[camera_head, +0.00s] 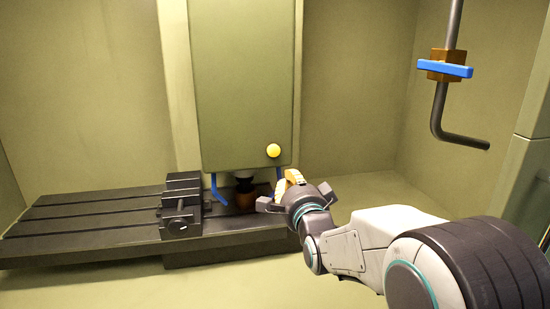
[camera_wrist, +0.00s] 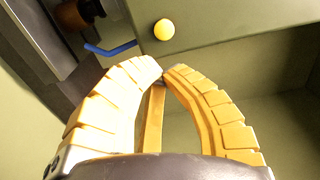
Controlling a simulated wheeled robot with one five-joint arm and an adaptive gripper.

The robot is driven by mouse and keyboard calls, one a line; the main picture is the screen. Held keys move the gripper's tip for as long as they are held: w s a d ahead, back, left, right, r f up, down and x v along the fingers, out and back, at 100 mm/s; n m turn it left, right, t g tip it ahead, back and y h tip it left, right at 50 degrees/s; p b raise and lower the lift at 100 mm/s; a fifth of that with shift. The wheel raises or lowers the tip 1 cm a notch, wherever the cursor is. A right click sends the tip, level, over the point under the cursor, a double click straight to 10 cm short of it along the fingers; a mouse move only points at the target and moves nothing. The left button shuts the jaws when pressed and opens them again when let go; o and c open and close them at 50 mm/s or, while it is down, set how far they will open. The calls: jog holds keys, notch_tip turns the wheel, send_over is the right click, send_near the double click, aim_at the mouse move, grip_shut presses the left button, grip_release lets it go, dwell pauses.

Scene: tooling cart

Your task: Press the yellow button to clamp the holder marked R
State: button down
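The yellow button (camera_head: 273,150) sits low on the right of the green machine head's front. In the wrist view the button (camera_wrist: 164,29) is just beyond my fingertips, apart from them. A dark and brown holder (camera_head: 244,198) is under the machine head, partly hidden; its brown part (camera_wrist: 72,17) shows at the upper left of the wrist view. No R mark can be read. My gripper (camera_head: 289,181) is below and right of the button in the head view. Its yellow fingers (camera_wrist: 162,70) are shut with tips together, holding nothing.
A blue nozzle (camera_head: 217,190) hangs left of the holder, and another blue piece shows on its right. A black slotted table (camera_head: 85,215) carries a vise (camera_head: 181,205). A pipe with a blue-handled valve (camera_head: 445,68) hangs at the right. The front of the green head (camera_head: 243,80) is clear around the button.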

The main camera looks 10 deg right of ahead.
aim_at(274, 155)
jog(key=w+p, duration=0.5)
jog(key=w, duration=0.9)
dwell(0.4)
